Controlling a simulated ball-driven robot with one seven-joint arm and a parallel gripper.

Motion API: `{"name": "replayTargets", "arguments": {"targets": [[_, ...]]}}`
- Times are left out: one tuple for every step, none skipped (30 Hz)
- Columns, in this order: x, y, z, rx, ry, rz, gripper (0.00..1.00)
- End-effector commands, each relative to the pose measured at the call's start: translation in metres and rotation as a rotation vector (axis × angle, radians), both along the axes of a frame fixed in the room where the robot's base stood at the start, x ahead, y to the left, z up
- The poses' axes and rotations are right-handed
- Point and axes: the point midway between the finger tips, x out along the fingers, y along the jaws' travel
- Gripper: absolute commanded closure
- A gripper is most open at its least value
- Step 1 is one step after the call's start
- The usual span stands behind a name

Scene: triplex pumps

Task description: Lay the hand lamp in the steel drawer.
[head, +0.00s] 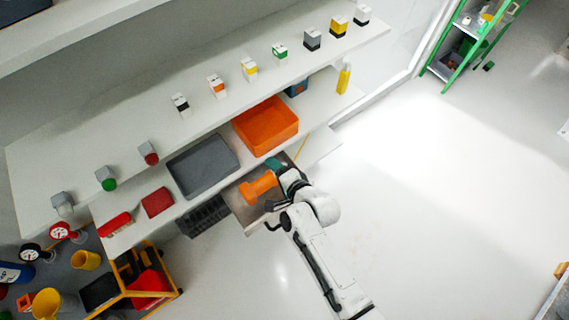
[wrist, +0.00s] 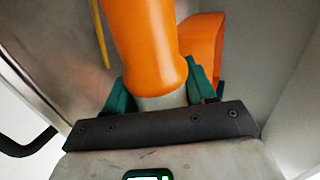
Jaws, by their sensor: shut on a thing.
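The orange hand lamp (head: 258,187) is held by my gripper (head: 281,174) in the head view. In the wrist view the lamp (wrist: 145,45) lies between the green fingers of my gripper (wrist: 160,92), which are shut on its grey neck. The steel drawer (head: 247,220) is pulled out below the shelf, and the lamp is over or inside it. Its walls stand on both sides in the wrist view (wrist: 292,95). I cannot tell whether the lamp touches the drawer floor. My gripper hides part of the drawer.
A grey tray (head: 203,165) and an orange bin (head: 265,125) stand on the shelf above the drawer. A dark handle (wrist: 28,142) shows beside the drawer wall. A thin yellow rod (head: 301,148) is near the far side.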

Motion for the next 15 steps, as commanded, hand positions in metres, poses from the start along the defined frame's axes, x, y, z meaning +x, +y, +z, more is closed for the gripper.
{"name": "replayTargets", "arguments": {"targets": [[0.0003,0.0004,0.0007,0.001,-0.001,0.000,0.84],[0.0003,0.0004,0.0007,0.001,-0.001,0.000,0.84],[0.0003,0.0003,0.0007,0.001,-0.001,0.000,0.84],[0.0003,0.0003,0.0007,0.001,-0.001,0.000,0.84],[0.0004,0.0004,0.0008,0.001,-0.002,0.000,0.84],[0.0004,0.0003,0.0007,0.001,-0.001,0.000,0.84],[0.0003,0.0002,0.0008,0.001,-0.001,0.000,0.84],[0.0003,0.0001,0.0010,0.001,-0.001,0.000,0.84],[0.0000,-0.0002,0.0013,0.001,-0.001,0.000,0.84],[-0.0003,-0.0005,0.0016,0.001,0.000,0.000,0.84],[-0.0007,-0.0009,0.0021,0.001,0.000,0.000,0.84],[-0.0012,-0.0016,0.0029,0.001,0.001,-0.001,0.84],[-0.0019,-0.0022,0.0036,0.001,0.001,-0.001,0.84],[-0.0024,-0.0026,0.0025,0.001,0.002,-0.001,0.84],[-0.0022,-0.0021,-0.0026,0.001,0.001,-0.001,0.84]]}}
